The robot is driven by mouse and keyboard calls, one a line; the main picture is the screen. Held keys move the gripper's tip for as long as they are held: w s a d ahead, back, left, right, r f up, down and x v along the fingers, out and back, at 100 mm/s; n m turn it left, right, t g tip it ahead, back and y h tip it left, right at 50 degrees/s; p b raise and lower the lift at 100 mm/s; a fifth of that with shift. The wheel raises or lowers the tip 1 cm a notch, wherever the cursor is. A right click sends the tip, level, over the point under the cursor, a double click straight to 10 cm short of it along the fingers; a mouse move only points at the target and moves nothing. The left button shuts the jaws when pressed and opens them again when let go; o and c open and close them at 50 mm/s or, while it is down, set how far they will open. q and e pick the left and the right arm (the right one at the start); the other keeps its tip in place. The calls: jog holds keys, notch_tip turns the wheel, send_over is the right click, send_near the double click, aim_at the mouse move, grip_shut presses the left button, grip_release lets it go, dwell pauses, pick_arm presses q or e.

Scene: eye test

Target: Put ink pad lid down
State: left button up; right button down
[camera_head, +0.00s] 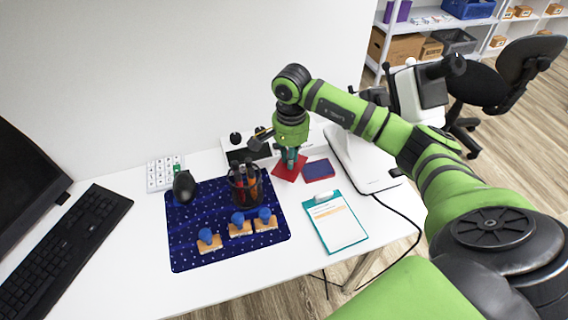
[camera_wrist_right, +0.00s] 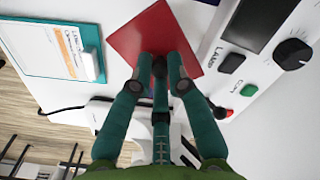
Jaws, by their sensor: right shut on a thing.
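The flat red square ink pad lid (camera_head: 284,173) is at the back of the white table, under my right gripper (camera_head: 291,158). In the right wrist view the lid (camera_wrist_right: 150,32) reaches out beyond the fingertips of my right gripper (camera_wrist_right: 161,70), which is shut on its near edge. I cannot tell whether the lid touches the table. The ink pad (camera_head: 319,170), dark blue on top with a red edge, lies just right of the lid. My left gripper is not in view.
A teal clipboard (camera_head: 335,222) lies in front of the pad. A blue mat (camera_head: 190,258) carries wooden stamps and a pen cup (camera_head: 245,188). A white device with knobs (camera_wrist_right: 272,62) stands behind the lid. A white-based instrument (camera_head: 360,160) is to the right. Bare table lies front left.

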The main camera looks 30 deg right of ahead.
jog(key=f+b, duration=0.1)
jog(key=f, duration=0.1)
jog(key=f+b, duration=0.1)
jog(key=shift+s+f, duration=0.2)
jog(key=shift+f, duration=0.2)
jog(key=shift+r, duration=0.1)
jog(key=shift+f, duration=0.25)
jog(key=shift+w+f+b, duration=0.1)
jog(key=shift+f+b, duration=0.15)
jog(key=shift+b, duration=0.2)
jog(key=c, duration=1.2)
grip_release()
jog(key=shift+r, duration=0.1)
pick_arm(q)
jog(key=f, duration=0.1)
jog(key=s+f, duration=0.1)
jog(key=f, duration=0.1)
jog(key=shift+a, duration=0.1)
